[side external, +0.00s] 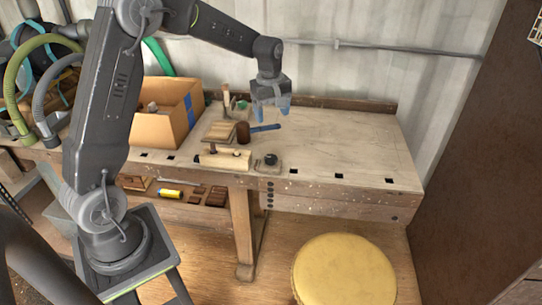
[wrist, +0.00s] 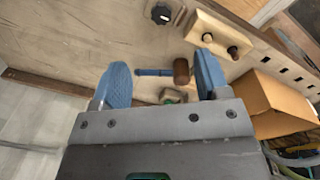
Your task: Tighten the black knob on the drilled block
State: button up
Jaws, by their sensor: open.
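The black knob (side external: 270,159) sits near the bench's front edge, on or over a small flat greyish block (side external: 261,170). In the wrist view the knob (wrist: 161,14) is at the top, with a lobed rim. I cannot tell how far it is screwed in. My gripper (side external: 271,111) is open and empty, above and behind the knob, over the bench. In the wrist view its blue fingers (wrist: 162,62) are spread wide, and the knob lies beyond their tips, touched by neither.
A mallet (side external: 243,132) with a blue handle lies behind, below my gripper. A cardboard box (side external: 165,130) stands left. The bench's right side (side external: 350,150) is clear, apart from square holes.

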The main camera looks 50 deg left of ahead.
jog(key=n, duration=0.2)
send_over(271, 157)
notch_tip(271, 157, down, 5)
jog(key=shift+g, duration=0.4)
notch_tip(271, 157, down, 14)
jog(key=shift+r, duration=0.25)
jog(key=c, duration=0.9)
jog(key=shift+c, duration=0.2)
